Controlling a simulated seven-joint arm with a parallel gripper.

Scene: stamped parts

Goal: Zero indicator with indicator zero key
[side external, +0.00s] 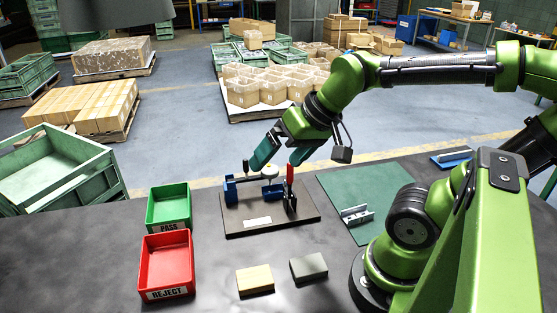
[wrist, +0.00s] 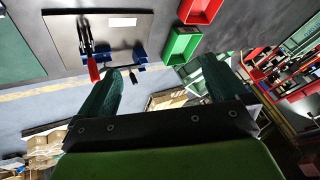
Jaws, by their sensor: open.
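A dark fixture plate (side external: 240,228) on the bench carries blue blocks (side external: 230,191), a red-handled clamp (side external: 290,178) and a small round pale dial (side external: 270,171), which looks like the indicator. I cannot make out a zero key on it. My gripper (side external: 283,154) is open and empty above and behind the fixture, its fingers tilted down toward it. In the wrist view, my open fingers (wrist: 163,68) point toward the fixture plate (wrist: 65,38), with the red handle (wrist: 93,68) and blue blocks (wrist: 140,52) near the left finger. The dial face is not readable.
A green PASS bin (side external: 168,208) and a red REJECT bin (side external: 166,264) stand left of the fixture. A tan block (side external: 255,279) and a grey block (side external: 308,266) lie in front. A metal bracket (side external: 356,214) lies on the green mat (side external: 340,190) at right.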

